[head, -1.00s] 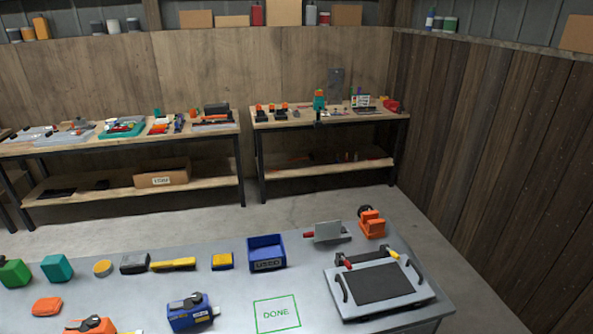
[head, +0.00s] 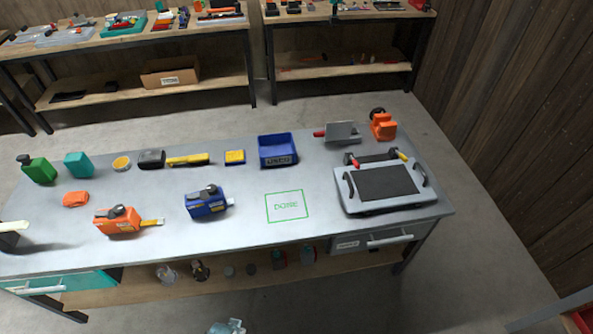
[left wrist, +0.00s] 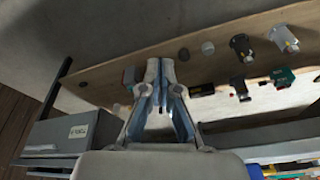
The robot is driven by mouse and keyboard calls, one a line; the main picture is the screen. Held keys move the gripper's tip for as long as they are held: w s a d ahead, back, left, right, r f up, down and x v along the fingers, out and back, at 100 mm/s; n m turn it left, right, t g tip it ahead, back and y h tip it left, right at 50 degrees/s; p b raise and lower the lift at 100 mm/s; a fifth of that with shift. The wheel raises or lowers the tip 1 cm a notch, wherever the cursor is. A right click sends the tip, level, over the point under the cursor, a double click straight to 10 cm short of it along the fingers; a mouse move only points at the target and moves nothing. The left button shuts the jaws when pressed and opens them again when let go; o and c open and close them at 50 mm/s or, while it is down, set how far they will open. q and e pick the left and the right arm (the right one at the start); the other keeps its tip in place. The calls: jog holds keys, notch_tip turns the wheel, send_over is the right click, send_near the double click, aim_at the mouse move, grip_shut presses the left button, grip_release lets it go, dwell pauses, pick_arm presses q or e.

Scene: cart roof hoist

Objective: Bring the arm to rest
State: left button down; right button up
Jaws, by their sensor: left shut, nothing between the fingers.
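My left gripper (left wrist: 166,68) fills the middle of the left wrist view. Its two fingers meet at the tips, with nothing between them. Beyond the fingers is the wooden lower shelf (left wrist: 115,70) of the workbench, which is tilted in that view. In the head view, a small pale-blue piece at the bottom edge, in front of the bench, looks like the top of my left gripper (head: 228,327); the rest of it is cut off.
The grey workbench (head: 240,180) carries a blue bin (head: 278,160), orange (head: 115,222) and blue tools (head: 206,204), and a handled tray (head: 347,188) at right. A grey drawer (head: 385,238) and a teal, slightly open drawer (head: 60,285) sit below its top.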

pick_arm(q)
jog(key=s+f+g, duration=0.1)
jog(key=s+f, duration=0.2)
jog(key=f, duration=0.6)
jog(key=s+f, duration=0.3)
jog(key=f, duration=0.6)
jog(key=s+a+f, duration=0.3)
jog(key=s+f, duration=0.8)
jog(key=s, duration=0.4)
jog(key=shift+a+f+g, duration=0.3)
jog(key=shift+g, duration=0.1)
